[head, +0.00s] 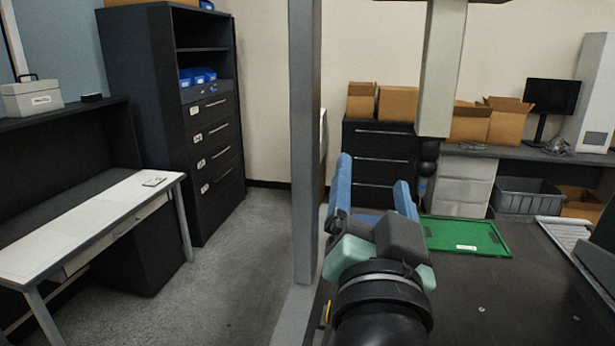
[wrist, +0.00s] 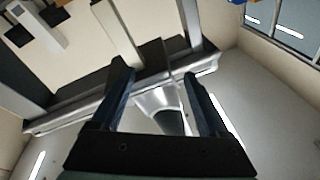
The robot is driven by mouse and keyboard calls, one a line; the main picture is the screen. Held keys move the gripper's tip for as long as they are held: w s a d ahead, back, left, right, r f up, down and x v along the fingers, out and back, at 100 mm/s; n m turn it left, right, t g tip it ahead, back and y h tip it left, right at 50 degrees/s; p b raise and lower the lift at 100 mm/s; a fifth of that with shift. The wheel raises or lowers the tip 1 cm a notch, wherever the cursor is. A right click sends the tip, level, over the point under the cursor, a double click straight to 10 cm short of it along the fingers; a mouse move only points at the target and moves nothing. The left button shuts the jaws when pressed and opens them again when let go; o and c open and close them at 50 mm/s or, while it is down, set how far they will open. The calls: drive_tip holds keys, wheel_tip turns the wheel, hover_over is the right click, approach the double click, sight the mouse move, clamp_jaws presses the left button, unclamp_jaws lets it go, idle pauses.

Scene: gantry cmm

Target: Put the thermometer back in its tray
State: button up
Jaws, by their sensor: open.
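A flat green tray (head: 484,238) with a white label lies on the dark table to the right of my gripper. It looks empty where I can see it. A small yellow and dark item (head: 327,312) shows at the table's left edge, partly hidden behind my arm; I cannot tell whether it is the thermometer. My gripper (head: 373,175) is raised above the table, pointing up and away, with its blue fingers apart. In the wrist view the open fingers (wrist: 158,75) have nothing between them, with the gantry and ceiling behind.
A grey column (head: 304,140) stands left of my arm, and the gantry's vertical arm (head: 441,70) hangs beyond my gripper. A grey bin (head: 525,198) and cardboard boxes stand at the back. A white desk (head: 95,225) with a small flat item (head: 153,181) is at left. Floor between is clear.

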drive_tip(key=s+a+r+n+t+y, duration=0.1)
drive_tip(key=s+a+r+n+t, duration=0.2)
drive_tip(key=r, duration=0.5)
drive_tip(key=s+a+r+n+t+y, duration=0.2)
drive_tip(key=s+a+r+n+t, duration=0.2)
drive_tip(key=s+r, duration=0.4)
drive_tip(key=shift+s+a+r, duration=0.15)
drive_tip(key=shift+a+r, duration=0.35)
drive_tip(key=shift+a, duration=0.05)
drive_tip(key=shift+c, duration=0.3)
